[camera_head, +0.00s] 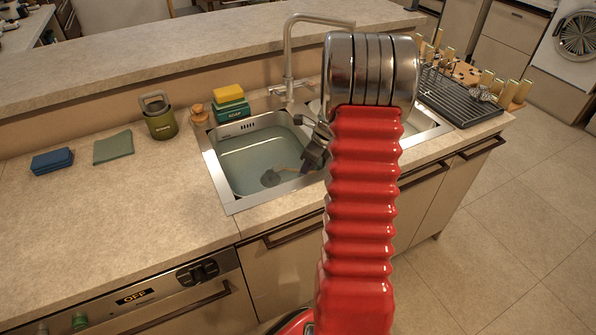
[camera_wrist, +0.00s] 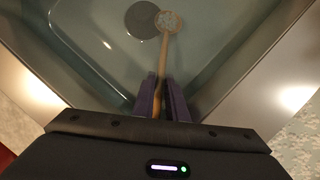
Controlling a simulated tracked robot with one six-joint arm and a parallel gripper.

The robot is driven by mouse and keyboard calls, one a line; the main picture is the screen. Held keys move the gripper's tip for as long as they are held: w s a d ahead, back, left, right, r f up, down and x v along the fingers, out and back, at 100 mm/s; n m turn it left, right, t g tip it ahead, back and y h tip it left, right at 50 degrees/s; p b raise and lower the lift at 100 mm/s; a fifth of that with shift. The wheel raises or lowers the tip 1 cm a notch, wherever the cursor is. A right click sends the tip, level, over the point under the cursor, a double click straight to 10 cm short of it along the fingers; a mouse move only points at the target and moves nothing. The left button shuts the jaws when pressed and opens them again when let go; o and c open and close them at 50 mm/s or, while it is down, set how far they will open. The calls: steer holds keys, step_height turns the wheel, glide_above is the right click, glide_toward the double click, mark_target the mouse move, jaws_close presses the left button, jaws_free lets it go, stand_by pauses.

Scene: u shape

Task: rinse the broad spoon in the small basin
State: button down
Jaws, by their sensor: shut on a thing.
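My gripper (camera_wrist: 161,84) is shut on the wooden handle of the broad spoon (camera_wrist: 164,55) in the wrist view. The spoon's pale round head, with small holes, points away from me beside the dark round drain (camera_wrist: 142,19). In the head view, my gripper (camera_head: 308,166) reaches down inside the left basin (camera_head: 232,170), which holds clear water. The spoon (camera_head: 288,170) shows faintly there near the drain. I cannot tell how deep its head is in the water. My arm hides much of the right basin (camera_head: 428,122).
A tap (camera_head: 288,60) rises behind the basins. A dark drying rack (camera_head: 460,100) with several items is right. The front left counter is clear.

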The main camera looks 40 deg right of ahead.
steer(key=shift+r, duration=0.35)
stand_by(1.0)
step_height(320, 180, up, 15)
steer(key=shift+r, duration=0.2)
stand_by(1.5)
steer(key=shift+r, duration=0.1)
stand_by(1.0)
step_height(320, 180, up, 3)
steer(key=shift+f, duration=0.1)
stand_by(0.3)
stand_by(0.5)
